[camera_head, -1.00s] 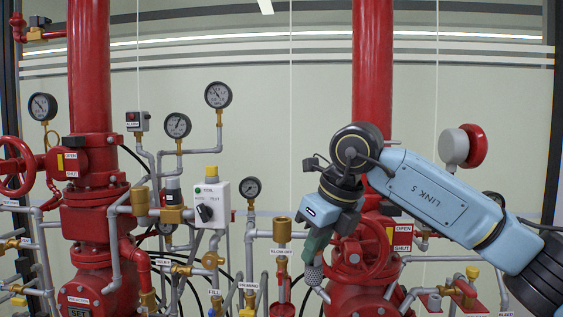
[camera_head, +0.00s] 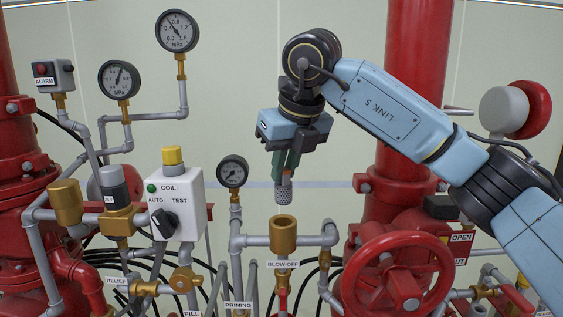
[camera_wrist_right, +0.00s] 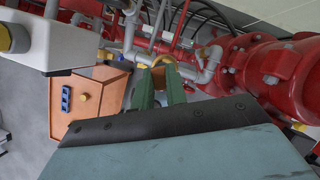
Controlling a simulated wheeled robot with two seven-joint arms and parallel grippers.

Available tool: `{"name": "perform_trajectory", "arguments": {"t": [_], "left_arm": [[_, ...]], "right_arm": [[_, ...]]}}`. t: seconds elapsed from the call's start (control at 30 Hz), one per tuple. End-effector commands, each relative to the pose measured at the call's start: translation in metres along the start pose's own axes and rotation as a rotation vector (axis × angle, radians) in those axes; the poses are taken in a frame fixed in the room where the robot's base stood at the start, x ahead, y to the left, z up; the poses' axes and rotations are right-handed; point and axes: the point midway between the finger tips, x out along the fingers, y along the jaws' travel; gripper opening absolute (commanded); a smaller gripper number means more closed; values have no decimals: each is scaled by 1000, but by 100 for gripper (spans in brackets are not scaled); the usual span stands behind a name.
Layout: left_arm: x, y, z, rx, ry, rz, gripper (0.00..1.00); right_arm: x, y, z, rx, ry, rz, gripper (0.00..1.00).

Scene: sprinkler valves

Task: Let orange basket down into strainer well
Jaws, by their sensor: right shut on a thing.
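My right gripper (camera_head: 285,170) has green fingers pointing down and is shut on a small grey mesh basket (camera_head: 284,191). My left gripper is not in view.
A red handwheel (camera_head: 398,275) stands right of the cup. A pressure gauge (camera_head: 232,172) and a white COIL switch box (camera_head: 176,203) are at its left. Another brass cup (camera_head: 66,202) is farther left. An orange box (camera_wrist_right: 92,100) shows in the right wrist view.

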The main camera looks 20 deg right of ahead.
Motion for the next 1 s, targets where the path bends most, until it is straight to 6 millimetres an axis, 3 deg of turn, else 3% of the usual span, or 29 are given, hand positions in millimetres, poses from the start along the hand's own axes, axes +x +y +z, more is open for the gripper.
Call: {"name": "perform_trajectory", "arguments": {"t": [0.27, 0.7, 1.0], "left_arm": [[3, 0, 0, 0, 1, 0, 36], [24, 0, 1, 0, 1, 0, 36], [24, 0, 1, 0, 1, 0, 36]], "right_arm": [[2, 0, 0, 0, -6, -1, 0], [26, 0, -10, 1, -5, 0, 0], [26, 0, -10, 0, -6, 0, 0]]}}
